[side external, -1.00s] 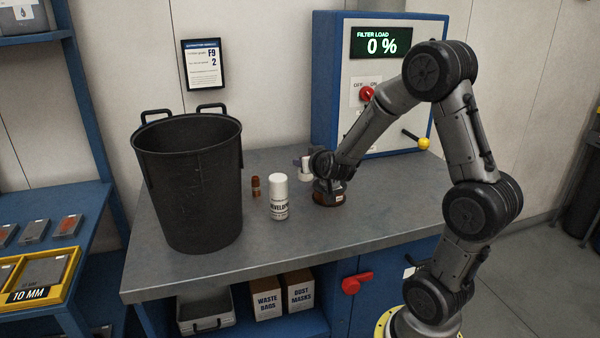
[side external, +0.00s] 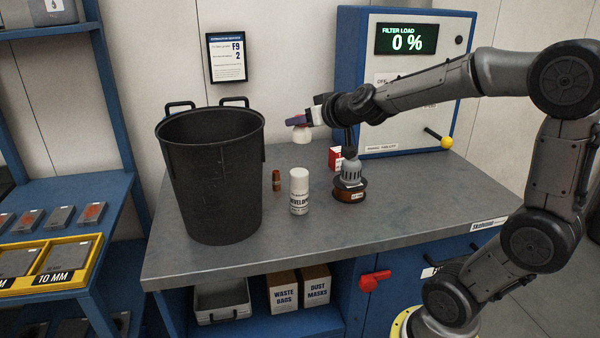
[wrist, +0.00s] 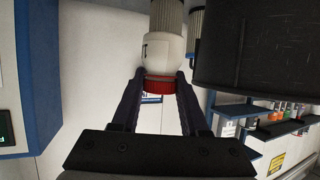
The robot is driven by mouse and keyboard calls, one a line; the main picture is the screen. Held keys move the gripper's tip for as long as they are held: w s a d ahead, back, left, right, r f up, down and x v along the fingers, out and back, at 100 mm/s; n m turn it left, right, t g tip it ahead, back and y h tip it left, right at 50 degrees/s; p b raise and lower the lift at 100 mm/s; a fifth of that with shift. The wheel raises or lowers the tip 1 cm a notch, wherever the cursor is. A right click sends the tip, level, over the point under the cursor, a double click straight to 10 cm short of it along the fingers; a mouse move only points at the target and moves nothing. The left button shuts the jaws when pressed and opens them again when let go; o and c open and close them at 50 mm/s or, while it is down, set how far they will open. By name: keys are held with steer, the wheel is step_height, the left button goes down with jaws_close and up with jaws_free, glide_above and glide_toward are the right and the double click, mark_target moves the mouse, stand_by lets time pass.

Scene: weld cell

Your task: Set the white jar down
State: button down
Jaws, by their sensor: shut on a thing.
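My gripper (side external: 300,119) is raised above the back of the grey bench (side external: 405,212), to the right of the black bin. It is shut on the white jar (side external: 301,135), which hangs below the fingers, clear of the bench top. In the wrist view, the fingers (wrist: 160,84) close around the jar's red lid, and the white jar body (wrist: 164,55) extends up the picture. The jar's base is hard to make out there.
The black bin (side external: 208,185) stands at left. A white developer can (side external: 299,192), a small brown bottle (side external: 276,180), a red box (side external: 335,158) and an amber-based, grey-topped item (side external: 350,182) stand on the bench. The bench's front right is clear. A blue-framed panel (side external: 410,90) stands behind.

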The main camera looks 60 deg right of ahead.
steer(key=w+a+r+n+t+y, duration=0.1)
steer(key=w+a+r+n+y, duration=0.15)
steer(key=a+r, duration=0.25)
steer(key=w+a+r+n+y, duration=0.1)
steer(key=a+r+n+y, duration=0.2)
steer(key=a+r, duration=0.2)
steer(key=s+d+f+n+y, duration=0.2)
steer(key=d+f+n+y, duration=0.3)
steer(key=d+f, duration=1.4)
steer(key=shift+m+g+y, duration=0.25)
steer(key=shift+m+g, duration=0.05)
steer(key=shift+m, duration=0.05)
steer(key=w+d+f, duration=0.2)
steer(key=w, duration=0.1)
steer(key=w+d+f, duration=0.3)
steer(key=w, duration=0.1)
steer(key=w+d+f, duration=0.2)
steer(key=w+d, duration=0.1)
steer(key=shift+w+d+f, duration=0.5)
steer(key=shift+w+f, duration=0.15)
steer(key=shift+f, duration=1.75)
